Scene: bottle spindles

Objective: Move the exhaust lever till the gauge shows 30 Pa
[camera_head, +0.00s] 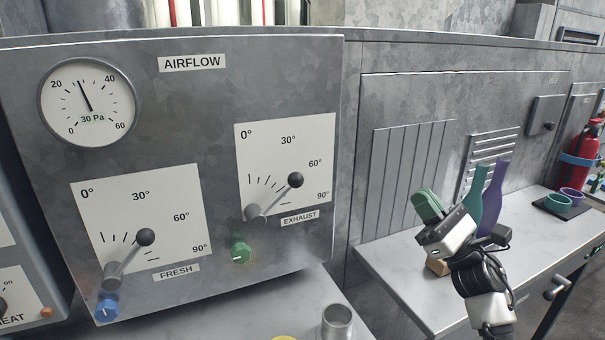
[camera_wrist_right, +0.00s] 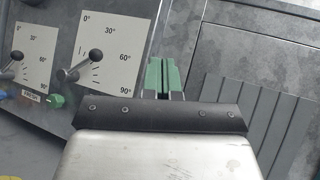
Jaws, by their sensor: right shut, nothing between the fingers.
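The exhaust lever (camera_head: 295,180) has a black knob and points up and right, close to the 60° label on its white dial plate (camera_head: 260,150). It also shows in the right wrist view (camera_wrist_right: 73,76). The round gauge (camera_head: 110,97) at the upper left of the panel has its needle about midway between 20 and 40, and its text reads 30 Pa. My right gripper (camera_head: 427,204) has green fingers, shut and empty, well right of the lever and apart from it. The fingers also show in the right wrist view (camera_wrist_right: 162,76). My left gripper is not in view.
The fresh lever (camera_head: 145,237) stands left of the exhaust lever on the same panel. A blue knob (camera_head: 107,308) and a green knob (camera_head: 240,252) sit below. A teal bottle (camera_head: 474,190) and a purple bottle (camera_head: 492,196) stand on the side counter (camera_head: 395,285) behind my right gripper.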

